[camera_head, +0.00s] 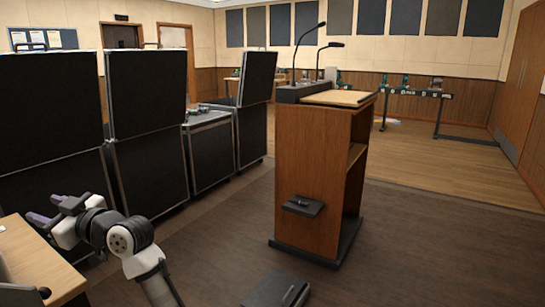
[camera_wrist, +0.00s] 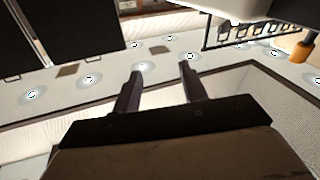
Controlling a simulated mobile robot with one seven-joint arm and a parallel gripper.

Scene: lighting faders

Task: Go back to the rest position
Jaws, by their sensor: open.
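My gripper (camera_head: 46,209) is at the lower left of the head view, at the end of my bent arm. Its two purplish fingers point left and are spread apart. It is beside the light wooden table edge at the far left, in front of the black cases; the exact gap cannot be told. In the wrist view the two dark fingers of my gripper (camera_wrist: 161,76) stand apart with nothing between them. Beyond them is a pale surface with several round bright lights, which looks like the ceiling. No lighting faders can be made out in either view.
A wooden table (camera_head: 35,262) is at the lower left. Several black cases (camera_head: 147,92) line the left side. A wooden lectern (camera_head: 312,170) with gooseneck microphones stands in the middle. A dark box (camera_head: 277,290) lies on the floor in front. Open floor (camera_head: 430,245) is at the right.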

